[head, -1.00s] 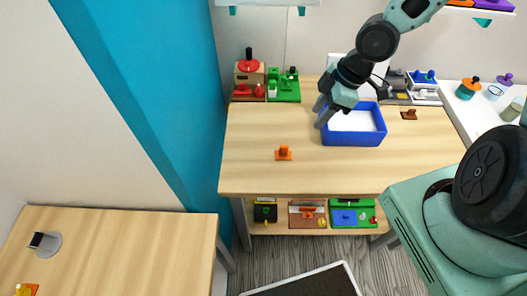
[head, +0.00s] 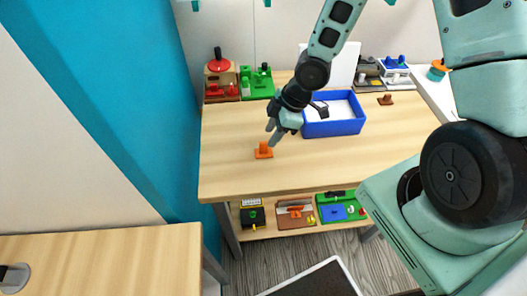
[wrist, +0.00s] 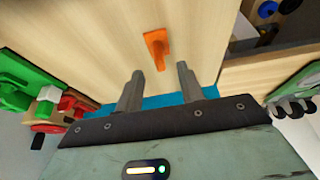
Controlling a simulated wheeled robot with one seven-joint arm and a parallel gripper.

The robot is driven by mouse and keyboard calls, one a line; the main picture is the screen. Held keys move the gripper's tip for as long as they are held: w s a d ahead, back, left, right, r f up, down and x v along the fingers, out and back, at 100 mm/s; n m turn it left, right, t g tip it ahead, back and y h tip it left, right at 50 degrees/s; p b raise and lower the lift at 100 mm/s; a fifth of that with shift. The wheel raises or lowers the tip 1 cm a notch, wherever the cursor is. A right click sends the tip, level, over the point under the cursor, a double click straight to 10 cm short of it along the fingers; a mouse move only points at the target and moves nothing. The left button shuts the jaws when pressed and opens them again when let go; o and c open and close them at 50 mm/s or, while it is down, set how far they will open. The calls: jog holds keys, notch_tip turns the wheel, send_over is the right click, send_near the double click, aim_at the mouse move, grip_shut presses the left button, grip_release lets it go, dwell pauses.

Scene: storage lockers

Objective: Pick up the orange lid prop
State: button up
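My gripper (head: 273,131) is above the table, just behind and slightly right of the prop in the head view. In the wrist view my gripper (wrist: 160,73) has its two fingers apart with nothing between them. It is not touching the prop.
Red and green toy sets (head: 257,83) stand at the table's back left. A small brown piece (head: 386,99) lies at the back right. A lower shelf (head: 297,226) holds several sets. The front of the tabletop is clear.

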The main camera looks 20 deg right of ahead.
aim_at(265, 143)
jog(key=shift+x, duration=2.85)
jog(key=shift+a, duration=0.15)
grip_shut()
